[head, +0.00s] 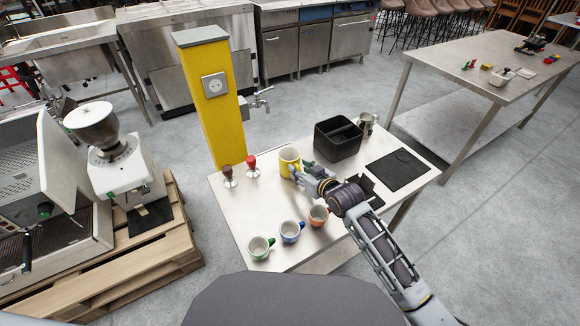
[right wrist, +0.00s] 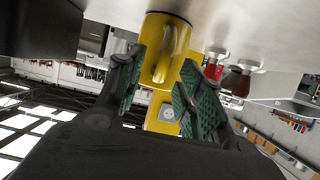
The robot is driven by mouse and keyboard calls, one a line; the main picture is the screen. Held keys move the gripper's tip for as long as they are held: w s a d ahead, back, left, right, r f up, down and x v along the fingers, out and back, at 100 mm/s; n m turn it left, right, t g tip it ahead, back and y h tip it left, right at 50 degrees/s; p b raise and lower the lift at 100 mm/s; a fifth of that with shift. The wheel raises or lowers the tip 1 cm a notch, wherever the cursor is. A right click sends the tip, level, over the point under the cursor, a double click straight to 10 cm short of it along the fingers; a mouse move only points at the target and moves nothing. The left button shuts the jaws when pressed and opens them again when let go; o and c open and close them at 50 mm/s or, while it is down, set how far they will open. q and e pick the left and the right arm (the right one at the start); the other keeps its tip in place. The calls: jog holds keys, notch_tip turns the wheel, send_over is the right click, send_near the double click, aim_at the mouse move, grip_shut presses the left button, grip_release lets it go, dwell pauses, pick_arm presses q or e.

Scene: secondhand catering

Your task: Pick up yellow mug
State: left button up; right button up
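The yellow mug (head: 288,161) stands upright on the metal table in the head view. It also shows in the right wrist view (right wrist: 178,32), with its handle facing the camera. My right gripper (head: 300,172) is at the near right side of the mug. In the right wrist view the gripper (right wrist: 164,68) is open, its green-padded fingers apart with the mug's handle between them. I cannot tell whether a finger touches the mug. My left gripper is not in view.
The table (head: 237,204) also holds a black bin (head: 338,140), a metal pitcher (head: 366,123), a dark mat (head: 397,169), two tampers (head: 252,167), and green (head: 260,248), blue (head: 291,232) and orange (head: 318,216) mugs. A yellow post (head: 212,105) stands behind the table.

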jog(key=shift+w+a+f, duration=0.1)
jog(key=shift+w+a, duration=0.1)
jog(key=shift+w, duration=0.1)
jog(key=shift+c, duration=0.3)
grip_shut()
